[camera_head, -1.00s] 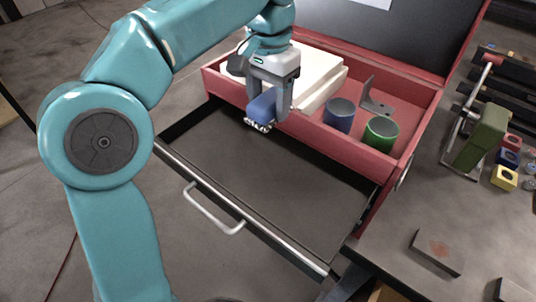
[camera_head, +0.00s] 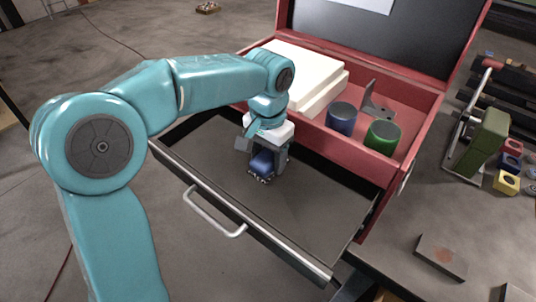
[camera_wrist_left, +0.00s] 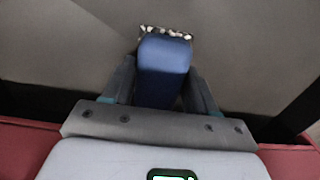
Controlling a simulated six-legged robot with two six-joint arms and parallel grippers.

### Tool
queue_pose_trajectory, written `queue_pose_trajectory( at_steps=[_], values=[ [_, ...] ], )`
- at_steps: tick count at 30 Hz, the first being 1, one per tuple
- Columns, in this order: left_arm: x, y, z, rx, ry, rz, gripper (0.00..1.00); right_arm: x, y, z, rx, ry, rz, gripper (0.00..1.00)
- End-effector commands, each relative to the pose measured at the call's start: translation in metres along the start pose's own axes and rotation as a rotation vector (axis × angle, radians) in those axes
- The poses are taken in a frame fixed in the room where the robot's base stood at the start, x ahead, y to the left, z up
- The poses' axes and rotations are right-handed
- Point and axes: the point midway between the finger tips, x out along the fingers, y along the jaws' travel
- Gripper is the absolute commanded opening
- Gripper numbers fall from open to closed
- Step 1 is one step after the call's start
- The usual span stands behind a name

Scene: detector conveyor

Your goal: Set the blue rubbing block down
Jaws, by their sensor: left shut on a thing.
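The blue rubbing block (camera_head: 262,164) is between the fingers of my left gripper (camera_head: 267,168), low over the open drawer (camera_head: 300,205) of the red toolbox. In the left wrist view the blue block (camera_wrist_left: 164,62) sits between both fingers of my left gripper (camera_wrist_left: 162,85), with a speckled pale edge at its far end. The drawer floor (camera_wrist_left: 240,60) lies beyond it. I cannot tell whether the block touches the floor. My right gripper is not in view.
The red toolbox (camera_head: 405,164) holds white blocks (camera_head: 300,70), a blue cup (camera_head: 341,118), a green cup (camera_head: 382,136) and a grey bracket (camera_head: 375,103). A flat grey block (camera_head: 441,255) lies on the bench at right. The drawer's right part is bare.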

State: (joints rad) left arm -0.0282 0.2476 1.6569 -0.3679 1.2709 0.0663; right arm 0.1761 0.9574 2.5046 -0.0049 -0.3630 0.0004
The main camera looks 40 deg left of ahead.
Motion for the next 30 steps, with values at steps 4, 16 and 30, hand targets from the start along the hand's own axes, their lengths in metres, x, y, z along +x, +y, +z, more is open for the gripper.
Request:
queue_pose_trajectory(
  at_steps=[4,16,30],
  values=[
    [0.003,0.0,0.0,0.0,0.0,0.0,0.61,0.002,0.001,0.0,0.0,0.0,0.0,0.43],
    [-0.002,0.0,0.0,0.0,0.001,0.0,0.83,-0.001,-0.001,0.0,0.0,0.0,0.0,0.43],
    [-0.095,0.001,-0.001,0.0,0.005,0.0,0.83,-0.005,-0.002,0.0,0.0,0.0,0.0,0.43]
  ],
)
